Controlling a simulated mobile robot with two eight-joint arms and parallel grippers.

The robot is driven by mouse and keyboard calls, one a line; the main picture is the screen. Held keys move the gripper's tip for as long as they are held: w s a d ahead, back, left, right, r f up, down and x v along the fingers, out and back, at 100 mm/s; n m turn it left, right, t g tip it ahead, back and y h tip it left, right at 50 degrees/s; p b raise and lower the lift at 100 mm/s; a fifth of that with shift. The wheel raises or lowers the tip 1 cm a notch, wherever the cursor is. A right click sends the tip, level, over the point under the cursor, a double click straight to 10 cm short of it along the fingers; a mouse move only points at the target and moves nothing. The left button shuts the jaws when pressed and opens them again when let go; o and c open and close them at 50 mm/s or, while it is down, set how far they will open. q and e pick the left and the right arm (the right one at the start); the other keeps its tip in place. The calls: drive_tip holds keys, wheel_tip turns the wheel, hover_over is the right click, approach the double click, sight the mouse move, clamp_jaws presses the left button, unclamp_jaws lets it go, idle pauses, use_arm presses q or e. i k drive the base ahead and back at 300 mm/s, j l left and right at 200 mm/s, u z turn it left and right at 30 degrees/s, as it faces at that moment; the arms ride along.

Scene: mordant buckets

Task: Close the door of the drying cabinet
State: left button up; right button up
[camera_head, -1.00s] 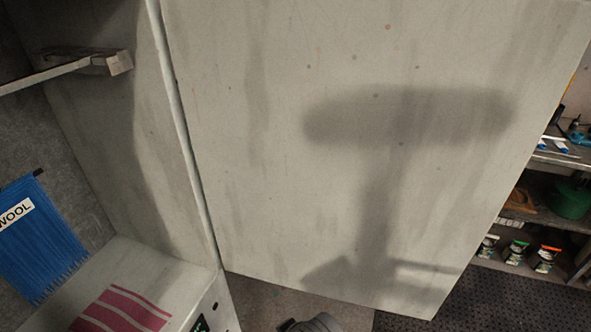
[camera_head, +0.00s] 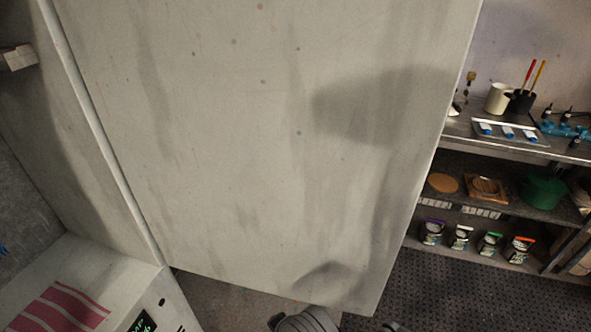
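The drying cabinet's door (camera_head: 260,170) is a large pale grey, stained panel that fills the middle of the head view. It stands open, swung out from the cabinet (camera_head: 95,130) at the left, and its free edge is toward the right. A soft dark shadow falls on the door's right part. Neither of my grippers is in view. Only a dark grey rounded part of mine shows at the bottom edge, below the door.
Right of the door stands a shelf unit (camera_head: 490,205).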

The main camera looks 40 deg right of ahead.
sight(287, 149)
drive_tip(key=k+l, duration=0.15)
drive_tip(key=l, duration=0.2)
drive_tip(key=k+l+u, duration=0.1)
drive_tip(key=l, duration=0.2)
drive_tip(key=k+l, duration=0.2)
drive_tip(key=l, duration=0.15)
drive_tip(key=l+u, duration=0.25)
drive_tip(key=l, duration=0.25)
drive_tip(key=k+l+u, duration=0.2)
drive_tip(key=l, duration=0.3)
drive_tip(key=i+l+u, duration=0.1)
drive_tip(key=l+u, duration=0.25)
drive_tip(key=l, duration=0.15)
drive_tip(key=l+u, duration=0.35)
drive_tip(key=l, duration=0.15)
drive_tip(key=i+l+u, duration=0.3)
drive_tip(key=i+l, duration=0.05)
drive_tip(key=l, duration=0.1)
